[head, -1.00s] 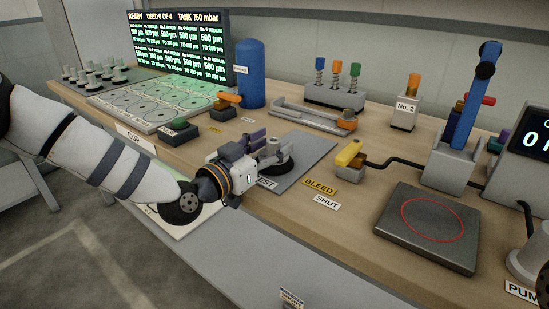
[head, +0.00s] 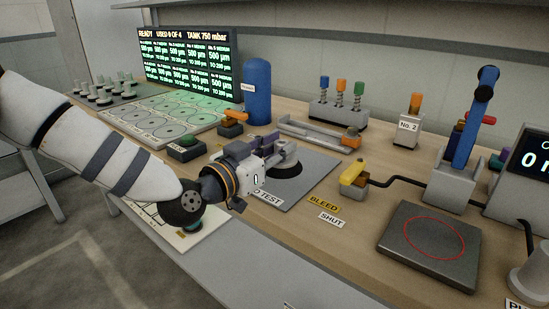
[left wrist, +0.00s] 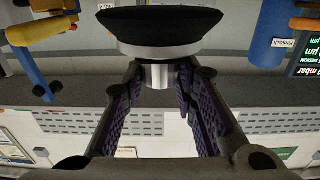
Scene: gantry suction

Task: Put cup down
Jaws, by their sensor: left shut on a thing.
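The cup is a black suction cup (head: 286,171) with a metal collar. In the head view it is at the grey test plate (head: 310,176), partly hidden behind my left gripper (head: 273,157). I cannot tell whether it touches the plate. In the left wrist view the black cup (left wrist: 168,24) fills the top middle, its metal stem (left wrist: 157,75) between the fingers of my left gripper (left wrist: 160,88). The left gripper is shut on the cup. My right gripper is not in view.
A yellow bleed handle (head: 354,175) and a dark square pad with a red ring (head: 432,243) stand to the right. A blue tank (head: 257,92), an orange-handled valve (head: 234,121) and a tray of discs (head: 170,121) are behind and left.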

